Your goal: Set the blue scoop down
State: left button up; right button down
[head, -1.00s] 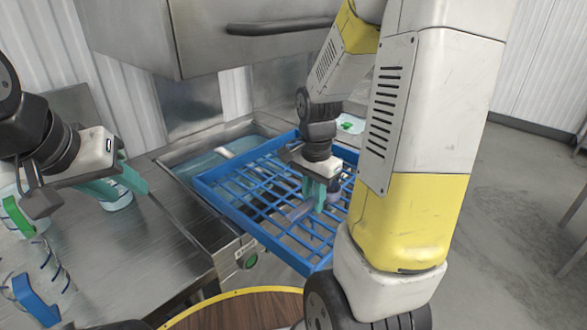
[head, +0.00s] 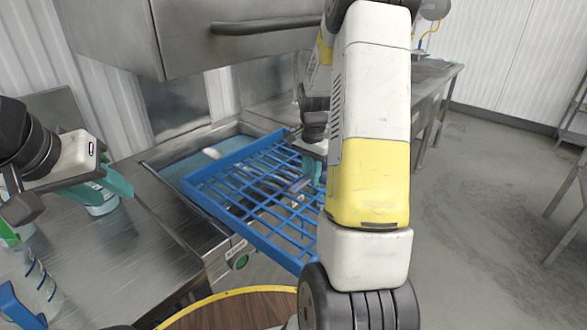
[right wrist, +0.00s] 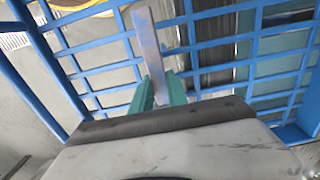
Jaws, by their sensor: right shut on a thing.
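My right gripper (right wrist: 158,90) is shut on a pale blue-grey bar, which looks like the handle of the blue scoop (right wrist: 149,42). The bar sticks out past the teal fingers over the blue rack (right wrist: 95,56). In the head view the right gripper (head: 312,172) is at the rack, partly hidden behind my right arm. A greyish-blue piece shows beside it, low over the rack's grid; I cannot tell whether it touches. The scoop's bowl is not clearly visible. My left gripper (head: 112,184) is over the steel counter at the left; its jaw opening is unclear.
The blue rack spans a steel sink (head: 165,168). Clear containers stand on the counter (head: 150,225) at the left, one with a blue handle (head: 18,308). A round wooden top with a yellow rim (head: 235,310) is at the front. A steel hood (head: 180,45) hangs above.

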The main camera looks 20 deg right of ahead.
jog(key=shift+f, duration=0.4)
jog(key=shift+f, duration=0.2)
jog(key=c, duration=1.3)
grip_release()
notch_tip(320, 180, up, 8)
jog(key=shift+f, duration=0.2)
jog(key=s+a+r+n+t, duration=0.3)
jog(key=s+a+r+n, duration=0.2)
jog(key=s+a+r, duration=0.45)
jog(key=s+a+r+n+t+y, duration=0.1)
jog(key=s+a+r+n, duration=0.2)
jog(key=s, duration=0.3)
jog(key=s+a+r+n+t+y, duration=0.1)
jog(key=s+a+r+n+t, duration=0.1)
jog(key=s+a+n, duration=0.1)
jog(key=s+n, duration=0.1)
jog(key=s, duration=0.1)
jog(key=shift+s+r+n, duration=0.3)
jog(key=shift+s+r, duration=0.1)
